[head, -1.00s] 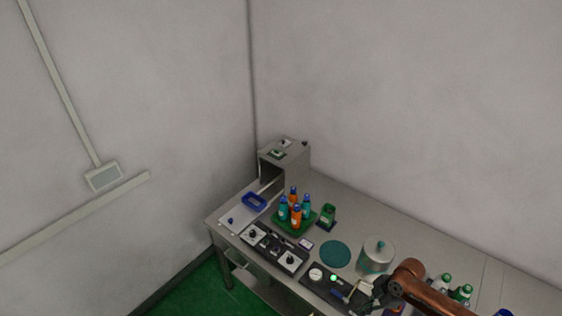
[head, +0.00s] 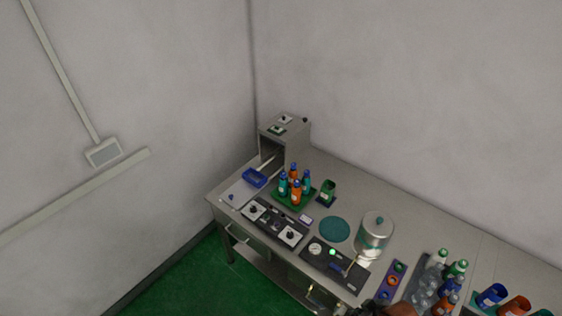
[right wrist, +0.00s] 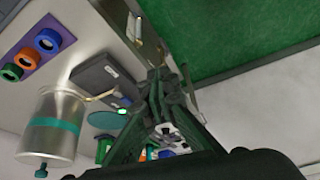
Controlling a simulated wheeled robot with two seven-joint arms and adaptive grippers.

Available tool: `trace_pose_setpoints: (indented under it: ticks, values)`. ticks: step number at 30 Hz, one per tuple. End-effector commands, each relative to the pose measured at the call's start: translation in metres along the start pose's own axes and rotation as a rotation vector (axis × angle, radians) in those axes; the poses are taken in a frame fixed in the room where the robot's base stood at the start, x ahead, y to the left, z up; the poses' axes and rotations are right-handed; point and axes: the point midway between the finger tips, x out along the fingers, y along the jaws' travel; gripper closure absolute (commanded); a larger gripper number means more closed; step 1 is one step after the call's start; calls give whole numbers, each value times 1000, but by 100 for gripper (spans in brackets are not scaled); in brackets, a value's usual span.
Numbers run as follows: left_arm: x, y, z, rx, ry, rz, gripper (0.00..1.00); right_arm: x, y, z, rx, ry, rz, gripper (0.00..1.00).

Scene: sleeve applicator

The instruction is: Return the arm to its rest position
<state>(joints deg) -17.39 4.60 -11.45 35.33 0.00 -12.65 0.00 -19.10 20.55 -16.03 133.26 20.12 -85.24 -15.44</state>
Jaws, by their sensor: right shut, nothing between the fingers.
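My right arm shows only at the bottom edge of the head view, with its copper-coloured link cut off by the frame. My right gripper (head: 342,309) is low at the table's front edge, mostly cut off. In the right wrist view its dark fingers (right wrist: 160,78) are shut with nothing between them. They are clear of the objects behind them, in front of the table edge and green floor. My left gripper is in neither view.
The table (head: 345,196) holds a steel pot (head: 373,238), a black control panel (head: 347,272), a green tray (head: 281,221) of bottles, a purple ring holder (head: 391,281) and clear bottles (head: 425,283) at right. A grey machine (head: 298,137) stands in the corner. Green floor (head: 190,275) lies in front.

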Motion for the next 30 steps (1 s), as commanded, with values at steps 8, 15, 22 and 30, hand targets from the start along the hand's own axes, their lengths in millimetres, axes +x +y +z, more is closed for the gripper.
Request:
trace_pose_setpoints:
  ticks: [8, 15, 22, 30]
  values:
    - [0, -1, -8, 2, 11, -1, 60, -44, 16, 69, 379, -66, 176, 100]
    - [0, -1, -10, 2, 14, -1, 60, -77, 21, 121, 606, -123, 296, 100]
    - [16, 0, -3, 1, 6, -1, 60, -6, 27, 135, 585, -138, 274, 100]
    - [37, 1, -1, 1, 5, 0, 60, 87, 26, 168, 577, -164, 251, 100]
